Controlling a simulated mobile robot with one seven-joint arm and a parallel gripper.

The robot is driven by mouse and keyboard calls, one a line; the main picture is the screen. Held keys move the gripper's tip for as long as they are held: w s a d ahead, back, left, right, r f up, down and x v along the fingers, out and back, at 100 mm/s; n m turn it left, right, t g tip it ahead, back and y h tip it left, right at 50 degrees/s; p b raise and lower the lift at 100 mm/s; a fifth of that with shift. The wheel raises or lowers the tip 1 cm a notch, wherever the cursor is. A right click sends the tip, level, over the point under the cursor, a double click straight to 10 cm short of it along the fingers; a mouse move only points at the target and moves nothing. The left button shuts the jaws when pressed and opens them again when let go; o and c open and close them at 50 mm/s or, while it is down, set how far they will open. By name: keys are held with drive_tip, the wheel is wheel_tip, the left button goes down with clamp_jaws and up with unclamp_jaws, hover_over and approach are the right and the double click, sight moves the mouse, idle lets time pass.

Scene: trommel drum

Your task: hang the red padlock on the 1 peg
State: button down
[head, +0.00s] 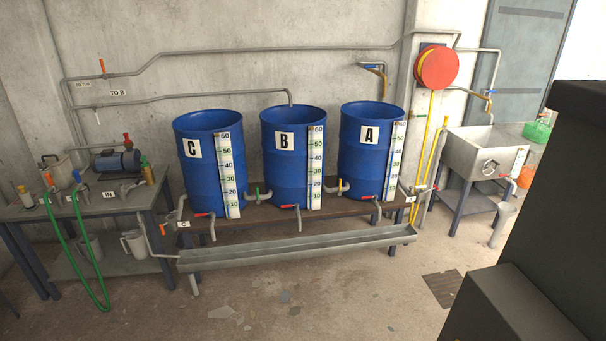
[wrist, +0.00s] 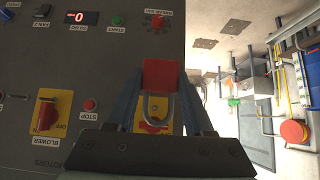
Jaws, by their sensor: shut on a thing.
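The red padlock (wrist: 161,73) shows in the wrist view, its red body between the tips of my gripper (wrist: 160,84). Its grey shackle (wrist: 157,106) lies on the side towards the palm. My gripper is shut on the padlock, with one finger on each side. Behind the shackle is a yellow plate with a red part (wrist: 152,126), partly covered by the padlock and gripper. I cannot tell whether the padlock touches the panel. I make out no peg marked 1 in either view. My gripper is not seen in the head view.
A dark control panel (wrist: 80,60) with a red display (wrist: 80,17), buttons and a red rotary switch (wrist: 46,114) lies close behind my gripper. In the head view, blue barrels (head: 212,165) stand on a bench, with a sink (head: 480,150) at right and open floor in front.

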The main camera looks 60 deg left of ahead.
drive_tip(key=shift+s+a, duration=0.1)
drive_tip(key=shift+s+a+p, duration=0.2)
drive_tip(key=shift+s+p, duration=0.25)
drive_tip(key=shift+s, duration=0.2)
drive_tip(key=shift+s+a+p, duration=0.25)
drive_tip(key=shift+s+p, duration=0.2)
drive_tip(key=shift+s, duration=0.15)
drive_tip(key=shift+s+a+p, duration=0.2)
drive_tip(key=shift+s+p, duration=0.25)
drive_tip(key=shift+s, duration=0.2)
drive_tip(key=shift+s, duration=0.15)
drive_tip(key=shift+s+a+p, duration=0.35)
drive_tip(key=shift+s+p, duration=0.45)
drive_tip(key=shift+s, duration=0.1)
drive_tip(key=shift+s+a+p, duration=0.35)
drive_tip(key=shift+s+p, duration=0.45)
drive_tip(key=shift+s, duration=0.15)
drive_tip(key=shift+s+a+p, duration=0.35)
drive_tip(key=shift+s+p, duration=0.45)
drive_tip(key=shift+s, duration=0.1)
